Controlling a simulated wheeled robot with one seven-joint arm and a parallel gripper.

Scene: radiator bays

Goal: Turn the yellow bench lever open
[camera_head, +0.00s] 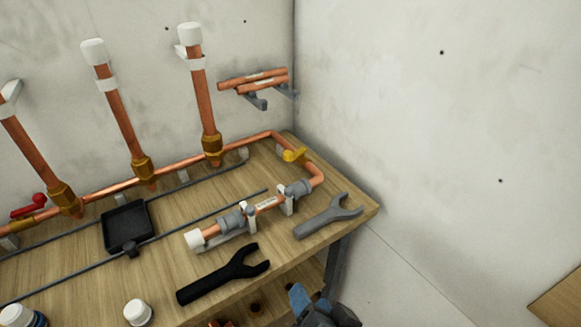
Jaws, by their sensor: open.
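The yellow bench lever (294,155) sits on the copper pipe near the back right corner of the wooden bench (225,268). It is small in view, and I cannot tell its exact angle to the pipe. What appears to be my gripper (318,304), dark with a blue part, is at the bottom edge, partly cut off. It is in front of the bench's front edge, well away from the lever and touching nothing that I can see. Its jaws are open and look empty.
A grey wrench (325,217) and a black wrench (225,274) lie near the front edge. Pipe with grey fittings (298,189) runs between the front edge and the lever. A red lever (30,206) is far left. Upright copper pipes (120,115) stand behind; walls close the back and right.

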